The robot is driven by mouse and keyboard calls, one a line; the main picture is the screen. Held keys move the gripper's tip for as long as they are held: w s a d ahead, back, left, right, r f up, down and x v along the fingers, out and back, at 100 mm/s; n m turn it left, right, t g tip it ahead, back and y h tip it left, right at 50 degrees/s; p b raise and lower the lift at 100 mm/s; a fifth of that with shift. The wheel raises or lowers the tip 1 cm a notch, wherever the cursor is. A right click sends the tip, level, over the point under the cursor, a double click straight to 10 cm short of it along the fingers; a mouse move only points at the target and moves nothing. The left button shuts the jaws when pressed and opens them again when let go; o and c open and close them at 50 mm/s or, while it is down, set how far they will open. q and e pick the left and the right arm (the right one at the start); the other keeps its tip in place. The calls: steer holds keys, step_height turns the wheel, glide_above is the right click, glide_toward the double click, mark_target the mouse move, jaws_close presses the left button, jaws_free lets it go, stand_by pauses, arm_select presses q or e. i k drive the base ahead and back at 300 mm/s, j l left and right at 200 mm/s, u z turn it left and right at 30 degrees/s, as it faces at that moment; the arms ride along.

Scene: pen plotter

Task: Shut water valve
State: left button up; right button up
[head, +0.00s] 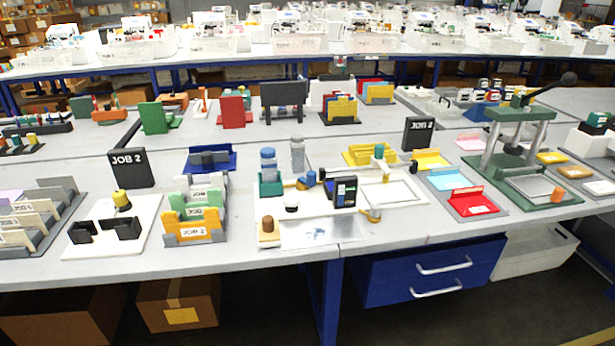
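I cannot tell for sure which part is the water valve. A small blue fitting (307,180) sits on a white base plate (400,191) in the middle of the bench, between a bottle with a blue cap (268,163) in a teal holder and a dark device with a small screen (344,191). Neither of my grippers shows in the head view.
Card racks (193,228) and a black JOB 2 sign (130,167) stand to the left. A green press (510,150) with a long lever stands at the right. Blue drawers (430,271) hang below the front edge. Cardboard boxes (178,303) sit under the bench.

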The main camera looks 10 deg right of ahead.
mark_target(310, 181)
steer(key=l+u, duration=0.2)
steer(key=u, duration=0.3)
steer(key=l+u, duration=0.25)
steer(key=u, duration=0.25)
steer(key=l+u, duration=0.2)
steer(key=l, duration=0.2)
steer(key=k+l+u, duration=0.1)
steer(key=l+u, duration=0.15)
steer(key=k+l+u, duration=0.1)
steer(key=l, duration=0.35)
steer(key=k+l, duration=0.15)
steer(key=l, duration=0.25)
steer(key=u, duration=0.05)
